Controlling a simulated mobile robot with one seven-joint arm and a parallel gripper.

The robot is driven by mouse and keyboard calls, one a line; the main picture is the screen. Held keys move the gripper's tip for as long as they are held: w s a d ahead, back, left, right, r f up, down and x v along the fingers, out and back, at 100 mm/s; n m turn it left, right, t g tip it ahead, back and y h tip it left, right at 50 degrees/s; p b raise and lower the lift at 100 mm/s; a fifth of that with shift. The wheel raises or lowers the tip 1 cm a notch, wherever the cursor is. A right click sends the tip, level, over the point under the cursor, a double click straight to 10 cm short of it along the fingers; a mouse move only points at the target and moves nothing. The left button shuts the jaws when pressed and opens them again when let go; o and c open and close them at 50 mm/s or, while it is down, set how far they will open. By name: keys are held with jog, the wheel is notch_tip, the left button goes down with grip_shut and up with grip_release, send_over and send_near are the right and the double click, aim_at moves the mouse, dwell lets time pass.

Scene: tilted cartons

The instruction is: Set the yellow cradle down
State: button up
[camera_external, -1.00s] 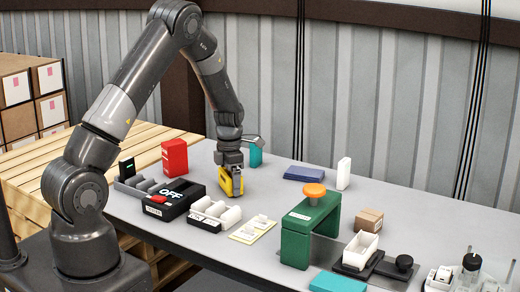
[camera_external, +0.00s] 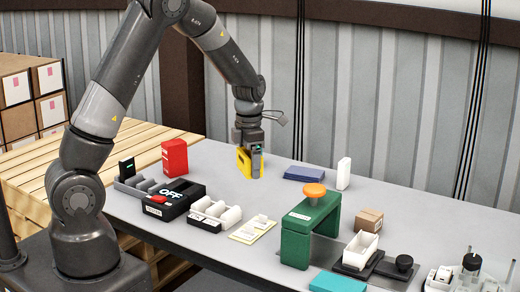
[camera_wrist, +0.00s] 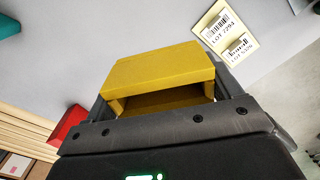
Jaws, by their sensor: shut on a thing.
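The yellow cradle (camera_external: 242,164) is an open, blocky frame near the back edge of the grey table. My gripper (camera_external: 250,152) is shut on it, pointing down from above. In the wrist view the cradle (camera_wrist: 160,78) sits between the dark fingers, its flat top face and the hollow below it showing. I cannot tell whether its underside touches the table or hangs just above it.
The table (camera_external: 215,163) is bare around the cradle. A red box (camera_external: 175,157) stands to the left, a blue flat item (camera_external: 304,173) to the right. A label card (camera_external: 252,229) and a black OFF box (camera_external: 173,200) lie nearer the front. A green stand (camera_external: 297,245) is front right.

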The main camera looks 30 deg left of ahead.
aim_at(295, 211)
jog(key=w+d+m, duration=0.5)
jog(key=d+m, duration=0.5)
jog(key=d, duration=0.1)
jog(key=f, duration=1)
jog(key=shift+w+d+f, duration=0.2)
jog(key=shift+d+f, duration=0.1)
jog(key=shift+f, duration=0.05)
jog(key=shift+f, duration=0.15)
jog(key=o, duration=0.9)
